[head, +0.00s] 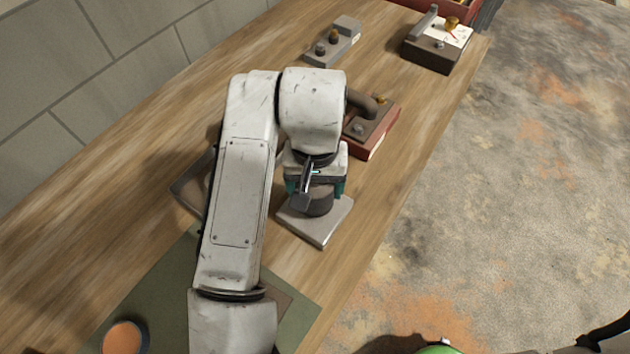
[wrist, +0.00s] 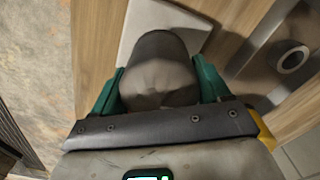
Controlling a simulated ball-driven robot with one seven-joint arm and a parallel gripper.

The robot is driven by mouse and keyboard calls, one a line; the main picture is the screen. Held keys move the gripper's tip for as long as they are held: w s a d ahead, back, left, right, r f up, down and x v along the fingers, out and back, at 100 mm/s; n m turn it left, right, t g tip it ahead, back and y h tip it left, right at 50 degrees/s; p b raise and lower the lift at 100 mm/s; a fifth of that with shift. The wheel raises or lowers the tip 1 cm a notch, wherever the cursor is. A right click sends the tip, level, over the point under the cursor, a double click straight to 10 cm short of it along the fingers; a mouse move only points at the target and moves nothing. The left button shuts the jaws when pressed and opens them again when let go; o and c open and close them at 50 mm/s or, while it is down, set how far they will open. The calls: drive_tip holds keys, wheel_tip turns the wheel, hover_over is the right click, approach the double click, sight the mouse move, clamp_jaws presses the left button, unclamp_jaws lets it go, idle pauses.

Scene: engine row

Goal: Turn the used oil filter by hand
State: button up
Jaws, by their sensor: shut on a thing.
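The used oil filter (head: 320,204) is a dark grey-brown cylinder standing upright on a pale square plate (head: 325,232) on the wooden bench. My gripper (head: 316,187) comes down on it from above, with its green fingers on either side. In the wrist view the filter (wrist: 158,72) sits between the two green fingers of my gripper (wrist: 158,84), which is shut on it. The pale plate (wrist: 135,28) shows beyond the filter. My arm hides part of the bench to the left of the filter.
A red block with a pipe (head: 372,135) stands close behind the filter. A dark tray (head: 182,192) lies left, partly behind my arm. A green mat (head: 165,292) with an orange-topped can (head: 123,337) is near. A grey block (head: 333,45) and dark box (head: 432,55) stand farther back.

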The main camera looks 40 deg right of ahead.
drive_tip(key=shift+r+n+p, duration=0.2)
drive_tip(key=shift+n+p, duration=0.5)
drive_tip(key=shift+n, duration=0.2)
drive_tip(key=shift+f+n, duration=0.2)
drive_tip(key=shift+n, duration=0.6)
drive_tip(key=shift+p, duration=0.35)
drive_tip(key=shift+r+n+p, duration=0.2)
drive_tip(key=shift+n+p, duration=0.45)
drive_tip(key=shift+n, duration=0.45)
drive_tip(key=shift+f+n, duration=0.2)
drive_tip(key=shift+n, duration=0.4)
drive_tip(key=shift+r+n+p, duration=0.25)
drive_tip(key=shift+n+p, duration=0.55)
drive_tip(key=shift+n, duration=0.1)
drive_tip(key=shift+f+n, duration=0.2)
drive_tip(key=shift+n, duration=0.5)
